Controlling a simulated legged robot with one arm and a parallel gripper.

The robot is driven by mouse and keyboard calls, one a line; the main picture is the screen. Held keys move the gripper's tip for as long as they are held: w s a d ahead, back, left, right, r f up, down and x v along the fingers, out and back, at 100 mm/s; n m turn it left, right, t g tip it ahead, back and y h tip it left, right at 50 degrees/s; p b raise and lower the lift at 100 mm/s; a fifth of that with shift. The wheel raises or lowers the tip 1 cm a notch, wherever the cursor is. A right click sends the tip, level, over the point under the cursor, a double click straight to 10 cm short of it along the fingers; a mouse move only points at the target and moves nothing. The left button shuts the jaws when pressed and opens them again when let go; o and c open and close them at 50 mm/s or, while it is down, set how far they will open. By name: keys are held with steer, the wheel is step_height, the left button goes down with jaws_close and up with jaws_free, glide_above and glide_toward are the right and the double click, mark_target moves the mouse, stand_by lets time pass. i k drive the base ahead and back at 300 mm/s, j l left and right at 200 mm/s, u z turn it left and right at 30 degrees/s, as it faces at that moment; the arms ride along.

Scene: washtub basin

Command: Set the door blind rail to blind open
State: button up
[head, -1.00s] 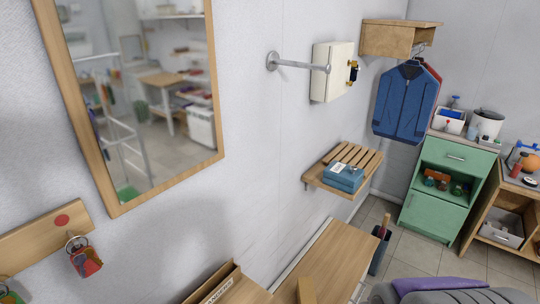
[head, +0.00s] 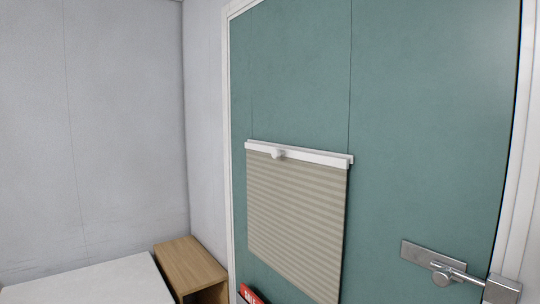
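A beige pleated blind (head: 295,220) hangs on a teal door (head: 420,130) in the head view. Its white rail (head: 310,156) runs along the top of the pleated fabric, with a small white knob (head: 278,153) left of the rail's middle. The fabric hangs extended below the rail.
A metal latch (head: 440,272) is on the door's lower right. A white door frame surrounds the door. A wooden box-like shelf (head: 190,264) and a white surface (head: 90,284) stand at the lower left.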

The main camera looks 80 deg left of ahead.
mark_target(276, 153)
steer(key=u, duration=2.8)
